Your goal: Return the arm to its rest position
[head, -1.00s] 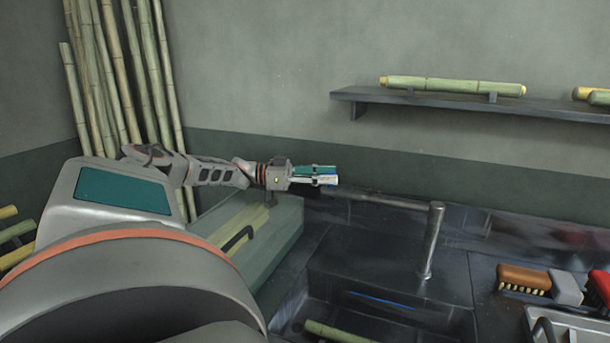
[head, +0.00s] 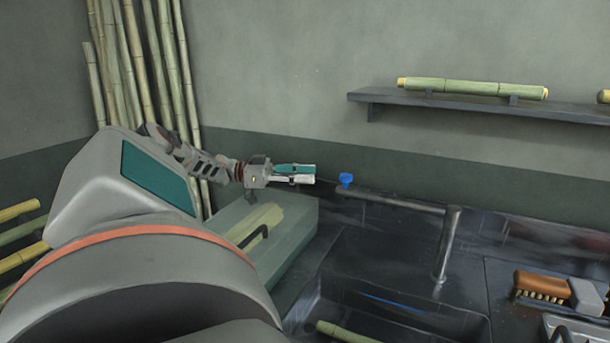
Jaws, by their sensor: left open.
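My left arm comes in from the left in the head view. Its gripper (head: 314,174) is open and empty, pointing right. It is seen over the back edge of the counter, above the green box. The blue tap knob (head: 346,180) shows just right of the fingertips, with a gap between them in the picture. The grey faucet (head: 447,240) stands behind the sink, its spout running left towards the knob. My right gripper is not in view.
A dark sink (head: 390,318) holds a cane piece (head: 343,332). A translucent green box (head: 297,237) stands left of it. Brushes (head: 541,284) lie at right. A wall shelf (head: 440,99) carries a cane (head: 472,87). Tall canes (head: 132,70) lean in the corner.

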